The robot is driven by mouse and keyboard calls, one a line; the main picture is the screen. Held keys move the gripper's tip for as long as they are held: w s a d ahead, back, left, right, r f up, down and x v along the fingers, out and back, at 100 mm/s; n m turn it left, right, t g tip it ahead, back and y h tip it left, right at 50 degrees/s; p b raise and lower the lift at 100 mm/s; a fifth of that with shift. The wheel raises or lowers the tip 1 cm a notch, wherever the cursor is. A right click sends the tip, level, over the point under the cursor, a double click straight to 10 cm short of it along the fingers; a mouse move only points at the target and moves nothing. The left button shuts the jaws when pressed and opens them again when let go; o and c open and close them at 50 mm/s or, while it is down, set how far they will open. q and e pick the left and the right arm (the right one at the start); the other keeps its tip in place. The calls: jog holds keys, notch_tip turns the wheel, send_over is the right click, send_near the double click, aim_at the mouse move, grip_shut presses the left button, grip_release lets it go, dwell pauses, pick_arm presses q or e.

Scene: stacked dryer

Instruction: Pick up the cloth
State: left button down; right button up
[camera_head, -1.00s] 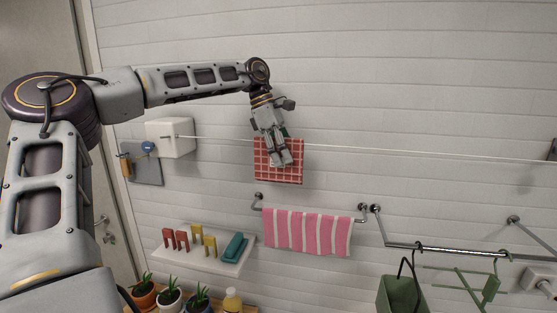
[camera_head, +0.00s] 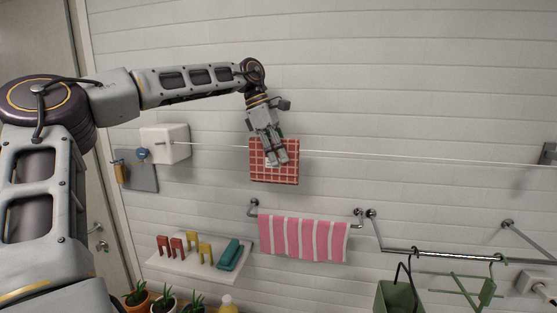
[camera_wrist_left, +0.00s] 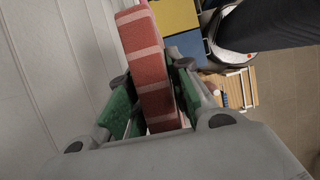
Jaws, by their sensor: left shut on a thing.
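A red checked cloth (camera_head: 259,174) hangs on the white line strung along the wall. My left gripper (camera_head: 277,160) is in front of it, pointing down, its fingers over the cloth's upper part. In the left wrist view the cloth (camera_wrist_left: 150,68), red with pale stripes, lies between the green-padded fingers of my left gripper (camera_wrist_left: 152,82), which is shut on it. The cloth still appears to be at the line's height. My right gripper is not in view.
A pink striped towel (camera_head: 302,238) hangs on a bar below. A shelf (camera_head: 196,270) with red and yellow pegs and a teal item is at lower left. A green bag (camera_head: 395,297) and a metal rail (camera_head: 430,252) are at lower right. The upper wall is clear.

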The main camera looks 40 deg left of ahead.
pick_arm(q)
notch_tip(320, 180, up, 17)
dwell(0.8)
jog(key=shift+f, duration=0.2)
dwell(0.5)
jog(key=shift+f+b, duration=0.65)
jog(key=shift+f, duration=0.5)
